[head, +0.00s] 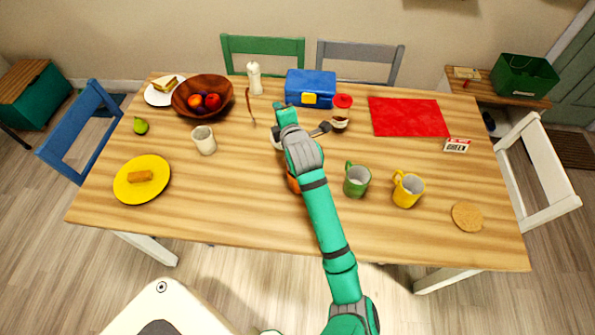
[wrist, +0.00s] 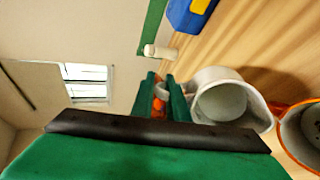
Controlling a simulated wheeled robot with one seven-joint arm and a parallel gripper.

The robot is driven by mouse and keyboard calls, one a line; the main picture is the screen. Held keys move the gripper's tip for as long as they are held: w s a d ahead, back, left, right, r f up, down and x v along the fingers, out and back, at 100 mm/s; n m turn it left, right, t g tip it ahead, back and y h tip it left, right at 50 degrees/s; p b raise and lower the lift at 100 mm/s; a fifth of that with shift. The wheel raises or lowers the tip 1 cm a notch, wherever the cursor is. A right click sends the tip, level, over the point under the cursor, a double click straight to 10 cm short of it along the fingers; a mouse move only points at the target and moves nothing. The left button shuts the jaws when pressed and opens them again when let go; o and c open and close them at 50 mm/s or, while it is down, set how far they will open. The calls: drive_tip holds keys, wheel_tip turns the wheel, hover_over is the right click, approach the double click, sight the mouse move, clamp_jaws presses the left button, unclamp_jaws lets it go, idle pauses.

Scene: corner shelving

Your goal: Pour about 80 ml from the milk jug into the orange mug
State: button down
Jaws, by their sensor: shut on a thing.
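The milk jug (wrist: 240,77) is a white, round-mouthed vessel close to my gripper in the wrist view. My gripper (wrist: 163,92) is shut on it at its side, with the two green fingers close together. In the head view only a bit of the jug (head: 276,143) shows beside my wrist. I cannot tell its tilt or the milk level inside. The orange mug (wrist: 291,130) is right of the jug in the wrist view, cut off by the picture edge. In the head view my arm hides most of the orange mug (head: 293,184).
A green mug (head: 357,181) and a yellow mug (head: 408,190) stand right of my arm. A jar with a red lid (head: 342,102) and a blue box (head: 311,88) are behind. A white cup (head: 204,140) stands to the left. The table's front middle-left is clear.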

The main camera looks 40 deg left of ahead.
drive_tip(key=shift+w+a+f+g+h, duration=0.25)
drive_tip(key=shift+a+f+g+h, duration=0.25)
drive_tip(key=shift+f+h, duration=0.25)
drive_tip(key=shift+a+h, duration=0.15)
drive_tip(key=shift+h, duration=0.1)
idle(0.6)
drive_tip(key=shift+w+a+f+g+h, duration=0.1)
drive_tip(key=shift+w+a+g+h, duration=0.15)
drive_tip(key=shift+a+g+h, duration=0.2)
drive_tip(key=shift+w+a+f+n+g+h+b, duration=0.15)
drive_tip(key=shift+w+a+f+g+h+b, duration=0.35)
drive_tip(key=shift+a+f+h, duration=0.9)
drive_tip(key=shift+w+a+f+n+g+h+b, duration=0.1)
drive_tip(key=shift+w+a+f+g+h+b, duration=0.45)
drive_tip(key=shift+f, duration=1.55)
drive_tip(key=shift+w+a+f+n+g+h+b, duration=0.2)
drive_tip(key=shift+a+f+g+h, duration=0.45)
drive_tip(key=shift+f+h, duration=0.9)
drive_tip(key=shift+f+y, duration=0.25)
drive_tip(key=shift+w, duration=0.15)
